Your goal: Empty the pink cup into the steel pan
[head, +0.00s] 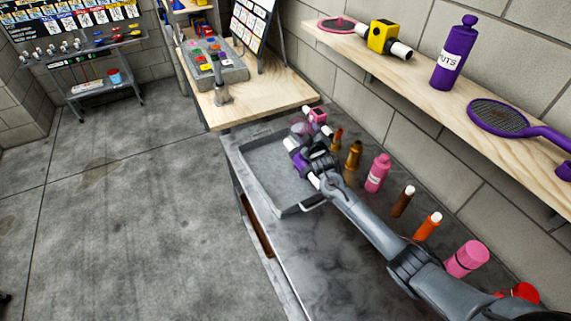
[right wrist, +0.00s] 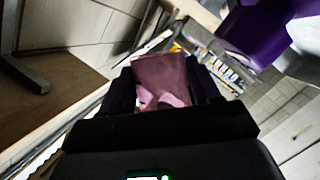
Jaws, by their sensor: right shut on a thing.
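The steel pan (head: 258,172) is a wide grey rectangular tray on the grey counter in the head view. My right gripper (head: 303,137) is above the pan's far right part. It is shut on the pink cup (head: 299,127), a small mauve-pink shape at the jaws. In the right wrist view the pink cup (right wrist: 162,82) fills the gap between the dark fingers of my right gripper (right wrist: 165,92). The cup looks tilted in the wrist view; its contents cannot be made out. The pan's visible floor looks bare. My left gripper is not in view.
Several bottles stand along the wall right of the pan, including a pink bottle (head: 377,173) and an orange one (head: 428,226). A small pink item (head: 318,115) is just behind the gripper. A wooden shelf (head: 430,75) runs above. A wooden table (head: 262,100) adjoins the counter.

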